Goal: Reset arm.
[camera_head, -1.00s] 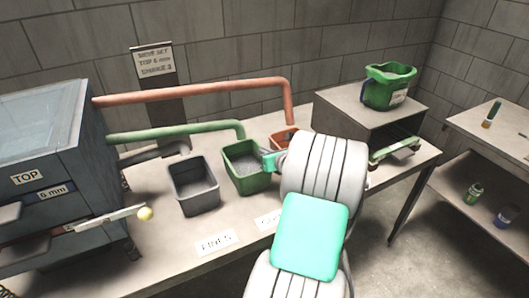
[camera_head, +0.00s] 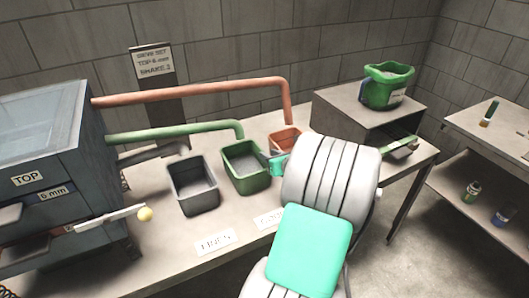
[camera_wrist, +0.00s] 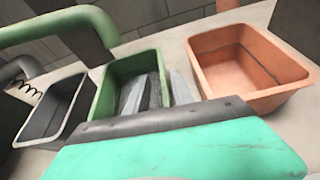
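My arm reaches over the table in the head view, with my gripper (camera_head: 277,163) mostly hidden behind my own wrist, beside the right edge of the green bin. In the wrist view, grey finger-like parts of my gripper (camera_wrist: 167,90) show beyond the teal housing, in front of the green bin (camera_wrist: 112,78). I cannot make out whether they are apart or closed, and I see nothing held. The green bin (camera_head: 244,168) stands between the grey bin (camera_head: 194,186) and the orange bin (camera_head: 286,140). The orange bin looks empty in the wrist view (camera_wrist: 245,65).
A sieve machine (camera_head: 50,150) labelled TOP and 6 mm stands at left, with a yellow-tipped lever sticking out. Orange (camera_head: 200,93) and green pipes (camera_head: 175,132) cross above the bins. A green bucket (camera_head: 388,87) sits on a grey box at right.

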